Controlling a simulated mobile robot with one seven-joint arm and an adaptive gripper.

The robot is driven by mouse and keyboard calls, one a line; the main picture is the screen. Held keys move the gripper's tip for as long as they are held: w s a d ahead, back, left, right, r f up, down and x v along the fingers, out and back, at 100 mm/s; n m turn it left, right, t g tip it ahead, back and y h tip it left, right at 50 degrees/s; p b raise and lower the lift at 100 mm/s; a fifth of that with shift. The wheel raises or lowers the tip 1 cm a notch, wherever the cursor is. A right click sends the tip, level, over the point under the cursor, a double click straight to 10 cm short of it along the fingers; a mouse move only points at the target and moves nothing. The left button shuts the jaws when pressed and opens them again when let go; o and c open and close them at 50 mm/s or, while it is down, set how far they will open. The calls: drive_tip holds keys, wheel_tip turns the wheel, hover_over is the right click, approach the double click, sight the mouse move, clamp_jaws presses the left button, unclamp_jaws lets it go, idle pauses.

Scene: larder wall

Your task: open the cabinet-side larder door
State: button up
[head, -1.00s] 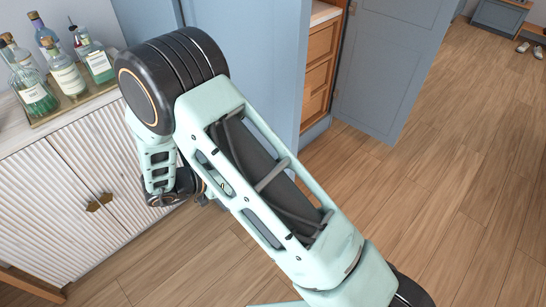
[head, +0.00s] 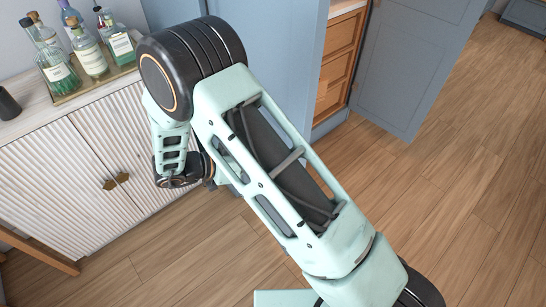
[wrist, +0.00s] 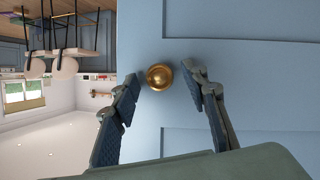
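The larder's cabinet-side door (head: 275,45) is a blue panel beside the white cabinet in the head view, largely hidden by my arm. In the wrist view, a blue door (wrist: 240,100) fills the right side, with a round brass knob (wrist: 159,76) near its edge. My gripper (wrist: 162,79) is open, one finger to each side of the knob in the picture. I see gaps between the knob and both fingers; how deep the knob lies between them I cannot tell. In the head view my arm hides the gripper and knob.
A ribbed white cabinet (head: 60,165) with a tray of bottles (head: 88,82) on top stands at the left. The larder's other door (head: 405,65) stands open at the right, with wooden drawers (head: 338,65) inside. Wooden floor (head: 470,190) is clear at the right.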

drive_tip(key=shift+a, duration=0.15)
drive_tip(key=v, duration=1.1)
drive_tip(key=shift+s+a+r, duration=0.2)
drive_tip(key=shift+a, duration=0.1)
drive_tip(key=shift+w, duration=0.1)
